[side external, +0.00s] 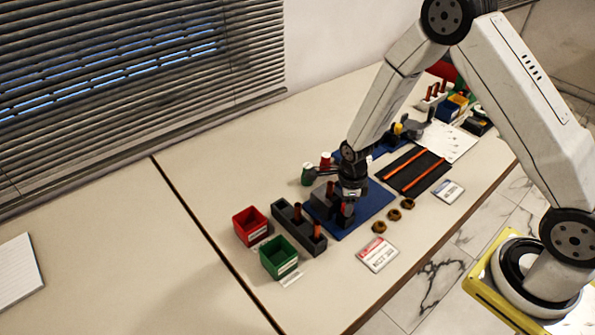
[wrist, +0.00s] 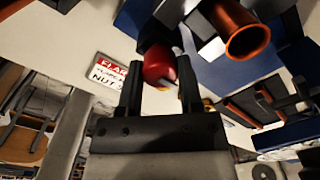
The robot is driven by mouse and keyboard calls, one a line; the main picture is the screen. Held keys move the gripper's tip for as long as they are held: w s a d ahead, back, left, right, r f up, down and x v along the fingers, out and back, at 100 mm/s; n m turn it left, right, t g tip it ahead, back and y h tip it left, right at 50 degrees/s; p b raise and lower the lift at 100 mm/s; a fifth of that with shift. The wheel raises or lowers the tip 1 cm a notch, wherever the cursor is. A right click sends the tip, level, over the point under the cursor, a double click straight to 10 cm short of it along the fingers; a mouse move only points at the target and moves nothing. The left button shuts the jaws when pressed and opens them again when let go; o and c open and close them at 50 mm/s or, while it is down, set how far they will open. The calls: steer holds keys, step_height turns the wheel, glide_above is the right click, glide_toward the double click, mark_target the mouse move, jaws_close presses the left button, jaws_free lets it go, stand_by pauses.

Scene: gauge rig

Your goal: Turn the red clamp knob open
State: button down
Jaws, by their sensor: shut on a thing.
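The red clamp knob (wrist: 158,66) sits between the two fingers of my gripper (wrist: 158,80) in the wrist view, and the gripper is shut on it. The knob is attached to a dark fixture above it in that view, partly cut off by the picture's top edge. In the side view my gripper (side external: 346,208) is low over the blue base plate (side external: 376,204), and its fingers and wrist hide most of the knob and clamp. The knob's turn angle cannot be told.
A copper tube end (wrist: 246,42) is close beside the knob. A red bin (side external: 250,226), a green bin (side external: 278,258) and a dark rack (side external: 287,214) stand left of the plate. Several brass nuts (side external: 393,215) and a label card (side external: 378,253) lie in front.

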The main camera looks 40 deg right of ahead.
steer(key=shift+n, duration=0.3)
steer(key=n, duration=1.7)
stand_by(0.3)
steer(key=c, duration=0.5)
jaws_free()
steer(key=shift+c, duration=0.2)
